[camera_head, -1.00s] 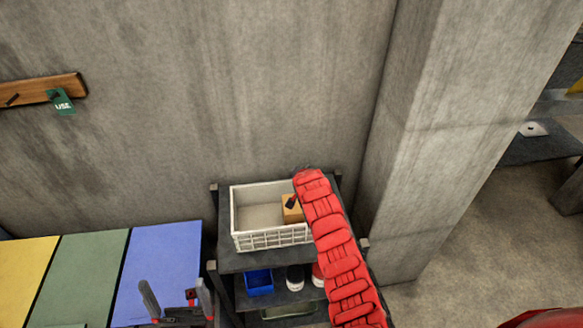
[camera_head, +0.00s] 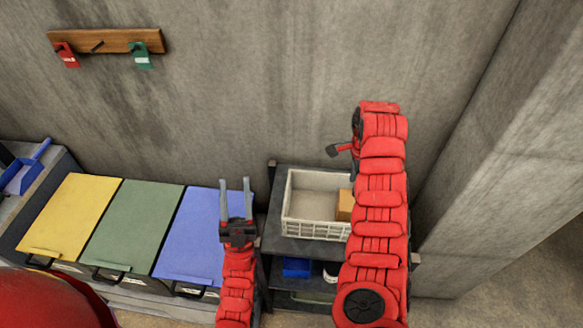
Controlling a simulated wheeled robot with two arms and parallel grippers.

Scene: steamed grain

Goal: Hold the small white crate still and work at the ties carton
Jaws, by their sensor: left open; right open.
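The small white crate (camera_head: 317,229) stands on the top shelf of a dark rack, with a light grey inside. A small tan carton (camera_head: 345,203), which may be the ties carton, sits at the crate's right end, partly hidden by my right arm. My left gripper (camera_head: 235,184) is open and empty, its two fingers pointing up, left of the crate and in front of the blue lid. My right gripper (camera_head: 337,150) shows only in part above the crate's back right, one finger reaching left; the rest is hidden by the red arm. It appears apart from the crate.
The rack's top shelf (camera_head: 276,238) has a narrow bare strip left of the crate. A blue bin (camera_head: 296,267) sits on the shelf below. Bins with yellow (camera_head: 70,215), green (camera_head: 132,227) and blue (camera_head: 190,240) lids stand at left. A concrete pillar (camera_head: 500,150) rises at right.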

